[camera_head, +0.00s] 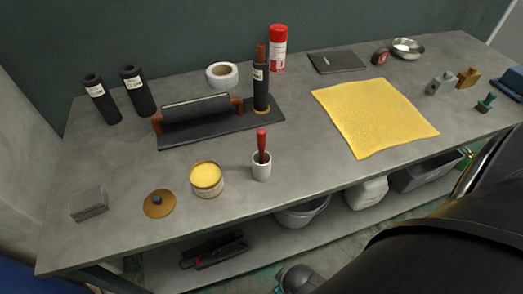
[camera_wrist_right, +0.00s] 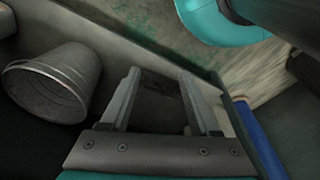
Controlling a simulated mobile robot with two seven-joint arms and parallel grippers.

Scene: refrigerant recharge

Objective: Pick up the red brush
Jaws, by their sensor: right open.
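The red brush (camera_head: 262,142) stands handle up, leaning slightly, in a small white cup (camera_head: 261,171) near the front middle of the workbench. Its lower end is hidden inside the cup. My right gripper (camera_wrist_right: 160,82) shows in the right wrist view, with its two fingers apart and nothing between them. The brush does not show in that view. My left gripper is in neither view.
Left of the cup stands an open tin with yellow contents (camera_head: 206,178). A yellow cloth (camera_head: 375,116) lies right. A grey bucket (camera_wrist_right: 48,85) is near my right gripper. Bare benchtop (camera_head: 300,140) lies right of the cup.

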